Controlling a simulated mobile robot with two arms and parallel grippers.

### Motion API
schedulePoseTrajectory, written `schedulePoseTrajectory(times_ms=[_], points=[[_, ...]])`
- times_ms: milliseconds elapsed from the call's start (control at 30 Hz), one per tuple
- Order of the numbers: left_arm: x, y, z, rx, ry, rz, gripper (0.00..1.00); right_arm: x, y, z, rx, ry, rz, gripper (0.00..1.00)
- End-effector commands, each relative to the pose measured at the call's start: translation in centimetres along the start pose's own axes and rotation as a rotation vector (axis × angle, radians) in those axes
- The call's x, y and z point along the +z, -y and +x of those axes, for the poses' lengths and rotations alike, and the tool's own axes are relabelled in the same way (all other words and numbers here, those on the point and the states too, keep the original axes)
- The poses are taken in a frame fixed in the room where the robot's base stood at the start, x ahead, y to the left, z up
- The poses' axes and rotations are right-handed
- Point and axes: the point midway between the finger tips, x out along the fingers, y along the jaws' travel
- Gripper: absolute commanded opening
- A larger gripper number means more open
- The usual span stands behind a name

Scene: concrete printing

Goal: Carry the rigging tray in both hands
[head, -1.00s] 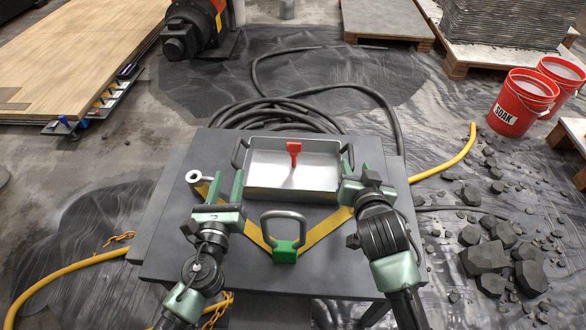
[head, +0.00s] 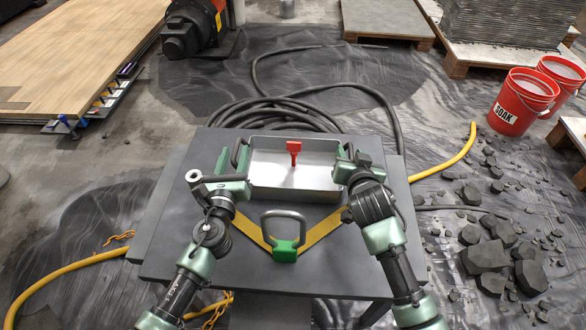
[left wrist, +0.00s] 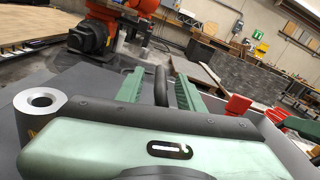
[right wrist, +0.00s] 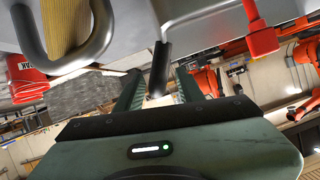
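The rigging tray (head: 300,193) is a silver open box on the dark table, with a dark upright handle at each end. A red tool (head: 293,152) stands inside it. My left gripper (head: 233,160) is at the left handle. In the left wrist view that handle (left wrist: 160,85) stands between the two green fingers, with gaps on both sides. My right gripper (head: 348,157) is at the right handle. In the right wrist view that handle (right wrist: 158,70) lies between the open fingers. The tray rests on the table.
On the table (head: 330,270), a green block with a grey loop handle (head: 285,248) and a yellow strap (head: 325,229) lie in front of the tray. A grey ring-ended post (head: 194,176) is beside my left gripper. Black hose (head: 275,112) coils behind the table.

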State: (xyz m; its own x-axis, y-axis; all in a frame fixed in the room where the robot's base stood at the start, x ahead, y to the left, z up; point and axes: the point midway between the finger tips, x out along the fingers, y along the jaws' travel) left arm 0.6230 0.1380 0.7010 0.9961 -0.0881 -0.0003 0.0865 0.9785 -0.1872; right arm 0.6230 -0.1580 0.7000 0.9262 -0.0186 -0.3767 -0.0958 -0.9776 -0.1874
Motion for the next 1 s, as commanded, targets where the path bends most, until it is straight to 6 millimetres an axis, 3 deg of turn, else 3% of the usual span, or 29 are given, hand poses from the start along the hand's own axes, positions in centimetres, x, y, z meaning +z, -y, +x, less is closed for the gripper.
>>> schedulePoseTrajectory(times_ms=[67, 200, 1000], points=[[-0.01, 0.0, -0.02, 0.0, 0.0, 0.0, 0.35, 0.0, -0.01, -0.02, 0.0, 0.0, 0.0, 0.35], [-0.01, -0.01, -0.03, 0.001, 0.0, 0.0, 0.0, 0.0, -0.02, -0.03, 0.0, 0.0, 0.0, 0.0], [-0.08, -0.28, -0.06, 0.006, -0.001, 0.005, 0.0, -0.01, -0.22, 0.0, 0.005, 0.0, -0.001, 0.0]])
